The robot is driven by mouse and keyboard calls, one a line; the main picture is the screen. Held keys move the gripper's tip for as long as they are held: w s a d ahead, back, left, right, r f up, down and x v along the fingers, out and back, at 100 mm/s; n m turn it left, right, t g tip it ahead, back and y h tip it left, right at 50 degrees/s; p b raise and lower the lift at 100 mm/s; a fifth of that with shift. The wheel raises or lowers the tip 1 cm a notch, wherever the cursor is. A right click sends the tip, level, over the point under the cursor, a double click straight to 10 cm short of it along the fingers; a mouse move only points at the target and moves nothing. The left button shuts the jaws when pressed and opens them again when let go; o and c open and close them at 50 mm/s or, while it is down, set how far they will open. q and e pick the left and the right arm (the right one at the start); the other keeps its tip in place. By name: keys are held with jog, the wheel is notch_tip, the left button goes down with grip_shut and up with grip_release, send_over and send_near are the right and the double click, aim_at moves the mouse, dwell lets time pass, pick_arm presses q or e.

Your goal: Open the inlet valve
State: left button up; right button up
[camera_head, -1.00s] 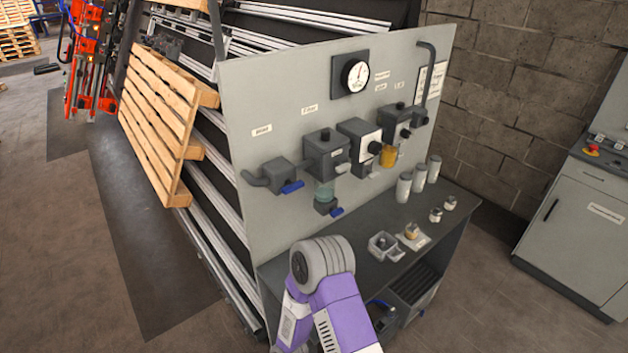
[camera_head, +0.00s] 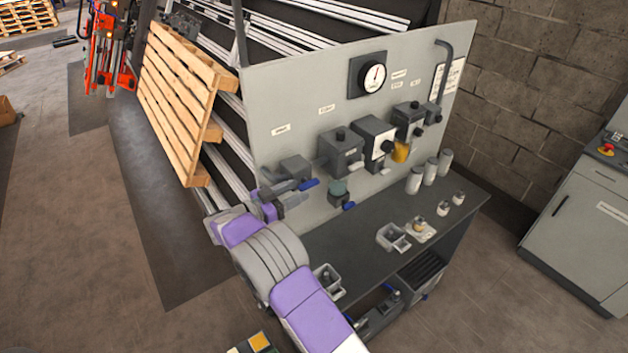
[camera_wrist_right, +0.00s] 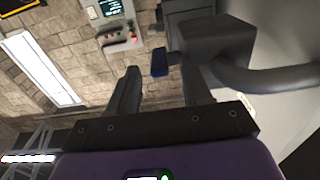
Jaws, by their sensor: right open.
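The inlet valve is a grey block (camera_head: 296,168) with a blue lever handle (camera_head: 309,184), low on the left of the grey panel (camera_head: 290,92). In the right wrist view the valve body (camera_wrist_right: 222,42) is at upper right, and its blue handle (camera_wrist_right: 159,63) appears between the fingertips. My right gripper (camera_head: 294,193) is open and empty at the left of the handle, fingers pointing toward it. Its open fingers also show in the right wrist view (camera_wrist_right: 160,76). I cannot tell whether they touch the handle. My left gripper is not in view.
A dark bench (camera_head: 345,240) holds grey canisters (camera_head: 414,180) and small trays (camera_head: 393,238). A wooden pallet (camera_head: 178,105) leans on the rails at left. A grey cabinet (camera_head: 580,225) stands at right.

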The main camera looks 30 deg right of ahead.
aim_at(319, 181)
jog(key=d, duration=0.2)
jog(key=d+p, duration=0.1)
jog(key=d, duration=0.4)
jog(key=shift+w+f+p, duration=0.1)
jog(key=shift+w+p, duration=0.15)
jog(key=shift+p, duration=0.05)
jog(key=shift+a, duration=0.1)
grip_shut()
